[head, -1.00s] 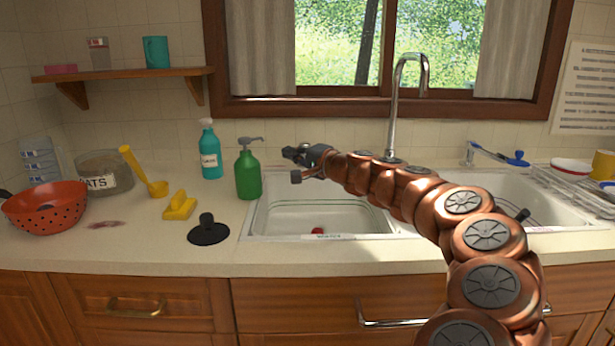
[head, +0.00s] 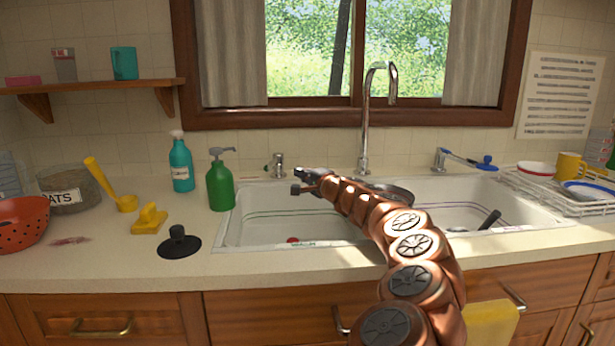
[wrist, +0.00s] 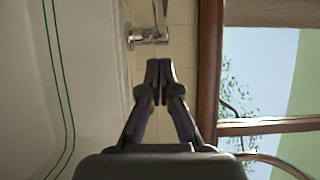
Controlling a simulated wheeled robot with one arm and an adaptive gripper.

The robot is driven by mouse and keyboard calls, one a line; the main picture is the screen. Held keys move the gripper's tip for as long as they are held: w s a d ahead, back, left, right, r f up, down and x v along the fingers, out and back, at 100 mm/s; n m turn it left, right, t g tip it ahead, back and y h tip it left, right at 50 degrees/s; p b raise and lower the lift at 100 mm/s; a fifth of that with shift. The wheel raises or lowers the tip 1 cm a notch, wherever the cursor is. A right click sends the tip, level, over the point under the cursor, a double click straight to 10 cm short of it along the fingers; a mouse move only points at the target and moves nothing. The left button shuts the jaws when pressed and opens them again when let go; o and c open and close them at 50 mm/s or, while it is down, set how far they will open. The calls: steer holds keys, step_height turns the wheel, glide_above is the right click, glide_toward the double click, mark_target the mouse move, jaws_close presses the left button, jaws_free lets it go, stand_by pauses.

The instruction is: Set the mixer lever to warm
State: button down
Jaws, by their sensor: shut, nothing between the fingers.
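A chrome fitting with a blue-ended lever (head: 465,160) stands behind the right basin, its lever pointing right. A smaller chrome fitting (head: 277,165) stands at the back left of the sink; a chrome fitting (wrist: 148,37) also shows ahead of the fingers in the wrist view. I cannot tell for sure which is the mixer lever. The tall chrome spout (head: 365,125) rises between them. My gripper (head: 297,181) is over the back of the left basin, pointing left, just right of the smaller fitting. In the wrist view its fingers (wrist: 158,68) are together, empty and apart from the fitting.
A green soap bottle (head: 220,185) and a teal spray bottle (head: 181,165) stand left of the sink. A black plunger-like stopper (head: 179,243) lies on the counter. A dish rack (head: 545,190) is at the right. The window frame (head: 330,118) is behind the spout.

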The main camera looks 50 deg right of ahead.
mark_target(274, 165)
steer(key=shift+w+a, duration=0.2)
steer(key=shift+w, duration=1.1)
steer(key=shift+w+a, duration=0.15)
steer(key=shift+w, duration=1.15)
steer(key=shift+w+a, duration=0.2)
steer(key=shift+w, duration=1.1)
steer(key=shift+b, duration=0.3)
